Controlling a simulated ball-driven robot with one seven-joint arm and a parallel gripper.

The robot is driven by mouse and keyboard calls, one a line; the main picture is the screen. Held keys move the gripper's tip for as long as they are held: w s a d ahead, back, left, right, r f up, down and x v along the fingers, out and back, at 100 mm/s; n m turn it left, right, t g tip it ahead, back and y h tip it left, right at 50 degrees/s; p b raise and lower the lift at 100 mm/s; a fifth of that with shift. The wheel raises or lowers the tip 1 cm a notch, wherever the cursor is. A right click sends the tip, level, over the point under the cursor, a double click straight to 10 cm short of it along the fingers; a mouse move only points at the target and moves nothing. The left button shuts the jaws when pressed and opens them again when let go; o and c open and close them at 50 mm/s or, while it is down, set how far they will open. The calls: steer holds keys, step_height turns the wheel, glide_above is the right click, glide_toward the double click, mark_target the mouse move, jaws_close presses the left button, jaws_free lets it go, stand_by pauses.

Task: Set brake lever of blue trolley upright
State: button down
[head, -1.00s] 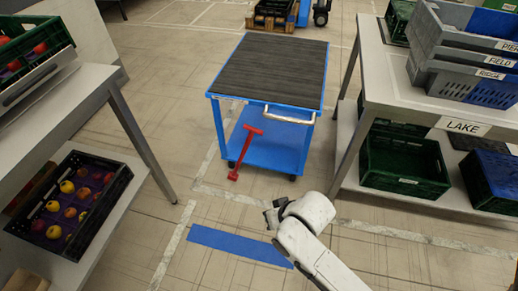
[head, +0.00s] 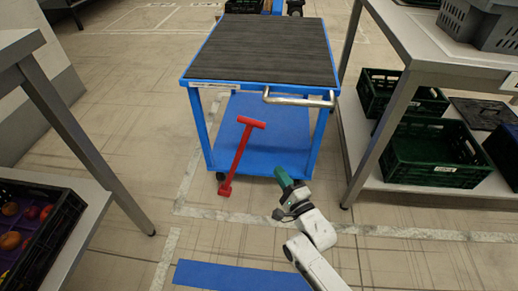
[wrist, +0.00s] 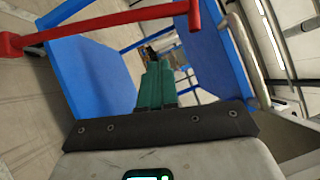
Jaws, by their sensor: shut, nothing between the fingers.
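The blue trolley (head: 190,125) stands ahead with a dark ribbed top (head: 262,50), a lower blue shelf and a metal push handle (head: 298,101). Its red brake lever (head: 239,156) has a T-shaped top and leans to the right at the trolley's near left side. In the wrist view the red lever (wrist: 110,20) runs across the top, in front of the blue trolley (wrist: 85,72). My gripper (head: 282,177), with green fingers, is to the right of the lever and apart from it. The green fingers (wrist: 157,85) are together and empty in the wrist view.
A shelf table (head: 415,45) with green crates (head: 435,170) on its lower level stands at the right. Another table (head: 85,135) with a fruit crate (head: 62,225) stands at the left. A blue floor strip (head: 235,276) lies in front; the floor around it is clear.

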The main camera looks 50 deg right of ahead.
steer(key=a+b+x, duration=0.2)
steer(key=x, duration=1.1)
steer(key=shift+w+r+b, duration=0.25)
steer(key=shift+r+b, duration=0.1)
steer(key=shift+r, duration=0.05)
steer(key=shift+a+r, duration=0.1)
